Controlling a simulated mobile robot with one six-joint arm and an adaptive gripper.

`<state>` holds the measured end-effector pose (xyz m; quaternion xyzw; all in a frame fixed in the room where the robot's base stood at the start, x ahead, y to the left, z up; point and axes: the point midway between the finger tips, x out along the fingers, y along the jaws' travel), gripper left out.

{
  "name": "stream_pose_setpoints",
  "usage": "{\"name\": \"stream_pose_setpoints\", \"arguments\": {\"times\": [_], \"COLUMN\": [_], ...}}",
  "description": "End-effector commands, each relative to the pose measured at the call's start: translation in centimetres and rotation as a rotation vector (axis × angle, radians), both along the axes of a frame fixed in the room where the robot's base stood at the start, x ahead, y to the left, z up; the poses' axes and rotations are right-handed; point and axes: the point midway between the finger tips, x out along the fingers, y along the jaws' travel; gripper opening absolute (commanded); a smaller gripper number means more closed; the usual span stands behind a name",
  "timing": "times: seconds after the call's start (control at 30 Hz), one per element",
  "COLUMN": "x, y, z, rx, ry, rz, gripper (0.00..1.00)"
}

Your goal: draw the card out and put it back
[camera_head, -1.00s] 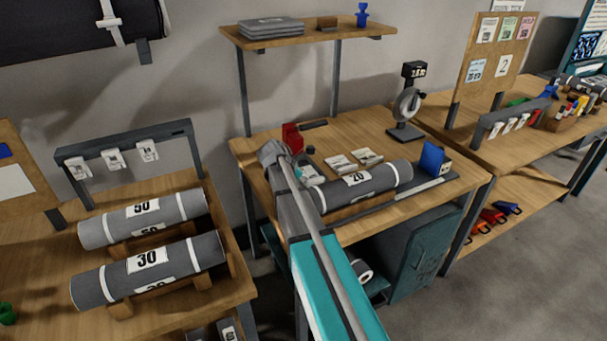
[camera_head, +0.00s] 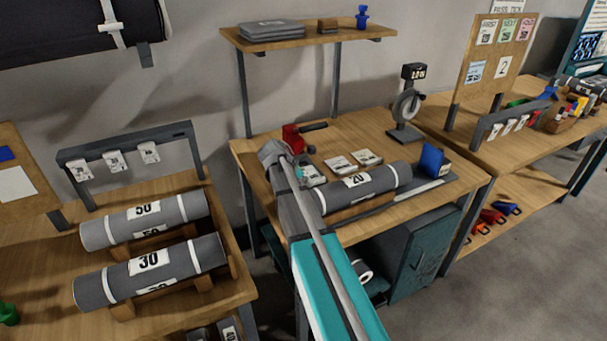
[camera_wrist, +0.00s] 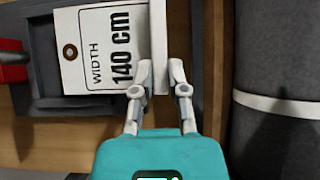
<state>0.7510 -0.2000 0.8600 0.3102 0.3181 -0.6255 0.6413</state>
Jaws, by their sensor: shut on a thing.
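A white card (camera_wrist: 98,48) reading "WIDTH 140 cm", with a ringed hole, lies over a dark grey tray (camera_wrist: 75,104) in the wrist view. A white upright strip (camera_wrist: 158,35) runs along its right edge; I cannot tell whether it is part of the card. My gripper (camera_wrist: 160,78) is shut on this strip, one finger on each side. In the head view my arm hides much of the tray, and a white piece (camera_head: 313,176) shows beside my gripper, left of the grey roll marked 20 (camera_head: 365,183).
The grey roll (camera_wrist: 282,85) is close on the gripper's right. A red tool (camera_head: 291,138) stands behind, two white cards (camera_head: 340,164) lie beyond the roll, and a blue block (camera_head: 432,160) is at its right end. The bench's back middle is clear.

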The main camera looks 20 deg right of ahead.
Motion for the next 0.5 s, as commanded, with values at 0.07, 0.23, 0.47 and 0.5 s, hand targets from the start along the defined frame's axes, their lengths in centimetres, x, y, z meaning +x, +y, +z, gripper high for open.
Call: {"name": "stream_pose_setpoints", "arguments": {"times": [0.07, 0.23, 0.47, 0.5], "x": [0.0, 0.0, 0.0, 0.0], "y": [0.0, 0.0, 0.0, 0.0], "z": [0.5, 1.1, 1.9, 2.0], "rx": [0.000, 0.000, 0.000, 0.000], "ry": [0.000, 0.000, 0.000, 0.000], "rz": [0.000, 0.000, 0.000, 0.000], "gripper": [0.00, 0.00, 0.00, 0.00]}}
